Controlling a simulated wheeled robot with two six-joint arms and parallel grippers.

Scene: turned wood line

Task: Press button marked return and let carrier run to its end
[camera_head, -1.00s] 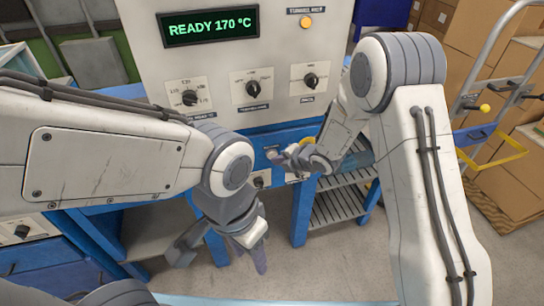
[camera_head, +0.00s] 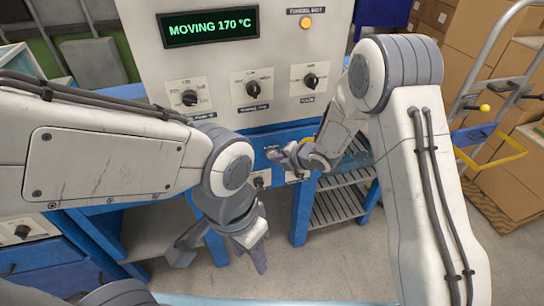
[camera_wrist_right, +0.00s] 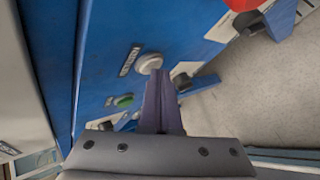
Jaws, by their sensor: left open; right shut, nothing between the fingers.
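In the right wrist view a round pale grey button (camera_wrist_right: 149,63) sits on the blue panel (camera_wrist_right: 105,65), with a small label beside it too blurred to read. My right gripper (camera_wrist_right: 158,74) is shut and empty, its fingertips at the button's edge; whether they touch it I cannot tell. The display (camera_head: 212,25) reads "MOVING 170 °C". My left gripper (camera_head: 222,253) is open and empty, low in front of the machine. I cannot make out the carrier.
A green button (camera_wrist_right: 123,101) and a red knob (camera_wrist_right: 245,4) are near the pale button. Dark dials (camera_head: 252,88) and an amber lamp (camera_head: 306,22) are on the grey panel. A hand truck (camera_head: 485,85) and cartons (camera_head: 445,45) stand at the right. Floor shows below.

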